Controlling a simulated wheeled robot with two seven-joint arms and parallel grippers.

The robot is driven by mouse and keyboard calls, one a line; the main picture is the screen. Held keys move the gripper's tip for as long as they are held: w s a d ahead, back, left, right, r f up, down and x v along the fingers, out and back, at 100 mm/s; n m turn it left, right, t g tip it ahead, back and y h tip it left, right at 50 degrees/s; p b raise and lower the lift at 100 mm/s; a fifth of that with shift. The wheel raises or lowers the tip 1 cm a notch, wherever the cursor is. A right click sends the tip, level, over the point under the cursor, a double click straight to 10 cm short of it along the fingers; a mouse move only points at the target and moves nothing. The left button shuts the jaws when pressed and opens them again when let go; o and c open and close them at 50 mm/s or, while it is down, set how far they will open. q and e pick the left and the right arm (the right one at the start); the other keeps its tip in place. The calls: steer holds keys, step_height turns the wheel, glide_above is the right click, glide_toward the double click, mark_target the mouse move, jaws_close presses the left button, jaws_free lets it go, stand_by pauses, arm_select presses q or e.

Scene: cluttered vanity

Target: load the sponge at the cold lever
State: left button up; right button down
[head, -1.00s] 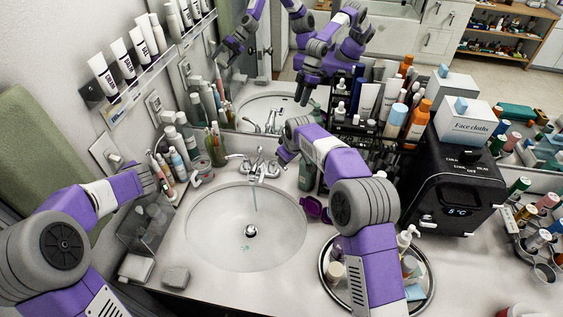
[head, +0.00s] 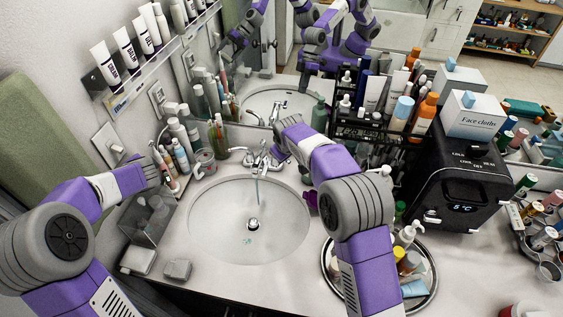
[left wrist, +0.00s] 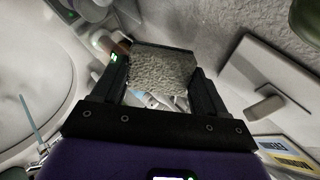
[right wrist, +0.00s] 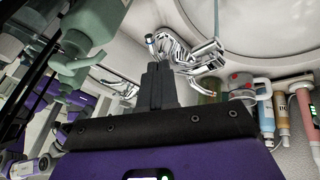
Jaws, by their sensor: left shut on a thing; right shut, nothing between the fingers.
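My left gripper (head: 158,172) is over the counter left of the basin, near the wall. In the left wrist view it (left wrist: 158,85) is shut on the sponge (left wrist: 160,70), a pale grey, rough-faced block. I cannot make the sponge out in the head view. The chrome faucet (head: 258,160) stands behind the basin, with water running. My right gripper (head: 278,152) is at the faucet's right side, by the cold lever. In the right wrist view it (right wrist: 158,75) is shut and empty before the chrome faucet (right wrist: 190,50). I cannot tell whether it touches the lever.
The white basin (head: 215,235) is clear inside. A clear bin (head: 150,222) stands below my left gripper. Bottles (head: 182,150) line the wall. A round tray (head: 430,290) with toiletries stands right. A green pump bottle (right wrist: 85,50) is close to my right gripper.

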arm_select(q)
steer(key=shift+f+b, duration=0.6)
steer(key=shift+f, duration=0.15)
steer(key=shift+f+b, duration=0.35)
steer(key=shift+b, duration=0.05)
arm_select(e)
steer(key=w+a+f+m+t+h, duration=0.1)
steer(key=w+f, duration=0.3)
steer(key=f, duration=0.5)
steer(key=shift+a+t+h, duration=0.3)
steer(key=shift+a+t, duration=0.15)
steer(key=shift+t, duration=0.35)
steer(key=shift+w, duration=0.1)
